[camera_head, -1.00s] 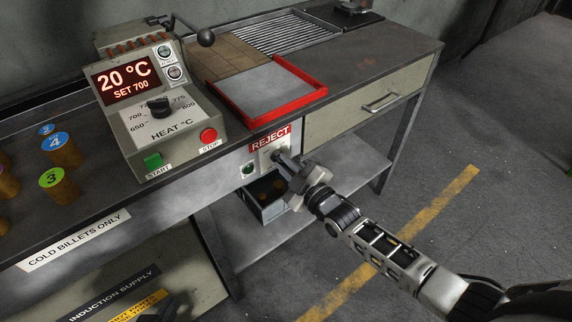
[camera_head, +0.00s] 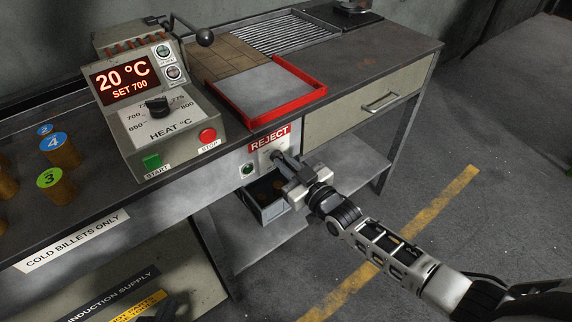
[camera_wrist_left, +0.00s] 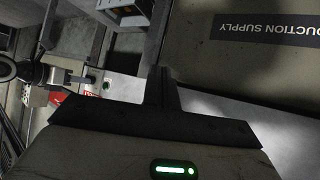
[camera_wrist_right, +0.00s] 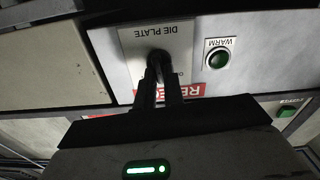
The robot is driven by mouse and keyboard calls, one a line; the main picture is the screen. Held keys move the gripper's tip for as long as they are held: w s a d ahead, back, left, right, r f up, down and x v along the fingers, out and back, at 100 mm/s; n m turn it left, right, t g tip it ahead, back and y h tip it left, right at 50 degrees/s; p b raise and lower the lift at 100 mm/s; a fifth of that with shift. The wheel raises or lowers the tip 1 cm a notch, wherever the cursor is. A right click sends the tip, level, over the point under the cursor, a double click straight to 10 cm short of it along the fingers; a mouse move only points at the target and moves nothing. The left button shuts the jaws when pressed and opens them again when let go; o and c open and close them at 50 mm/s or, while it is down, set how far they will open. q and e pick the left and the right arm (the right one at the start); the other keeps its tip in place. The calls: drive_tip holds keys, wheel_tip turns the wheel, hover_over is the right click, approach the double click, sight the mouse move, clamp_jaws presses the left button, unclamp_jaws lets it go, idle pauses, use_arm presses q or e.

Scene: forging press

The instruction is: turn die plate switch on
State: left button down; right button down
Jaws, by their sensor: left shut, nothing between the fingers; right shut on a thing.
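The die plate switch is a small dark knob (camera_wrist_right: 158,62) on a light plate (camera_wrist_right: 132,45) lettered DIE PLATE, upside down in the right wrist view. My right gripper (camera_wrist_right: 160,75) is shut on the knob, and its fingers hide most of it. In the head view my right gripper (camera_head: 282,160) reaches the bench front just below the REJECT label, covering the switch. Beside the plate is a green WARM lamp (camera_wrist_right: 218,58), which looks dark. My left gripper (camera_wrist_left: 163,85) is shut and empty, low in front of the induction supply cabinet (camera_wrist_left: 260,70).
An open grey bin (camera_head: 268,208) sits under the bench close to my right gripper. The heat control box (camera_head: 160,110) reads 20 °C, SET 700. A red-rimmed tray (camera_head: 300,107) and several numbered billets (camera_head: 57,190) are on the bench. The floor at right is clear.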

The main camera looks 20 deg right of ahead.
drive_tip(key=m+b, duration=0.1)
drive_tip(key=m, duration=0.4)
drive_tip(key=shift+d+f+m, duration=0.1)
drive_tip(key=shift+m, duration=0.2)
drive_tip(key=shift+d+m+b, duration=0.1)
drive_tip(key=shift+m+b, duration=0.4)
drive_tip(key=shift+m, duration=1.8)
drive_tip(key=c, duration=1.5)
unclamp_jaws()
drive_tip(key=v, duration=1.6)
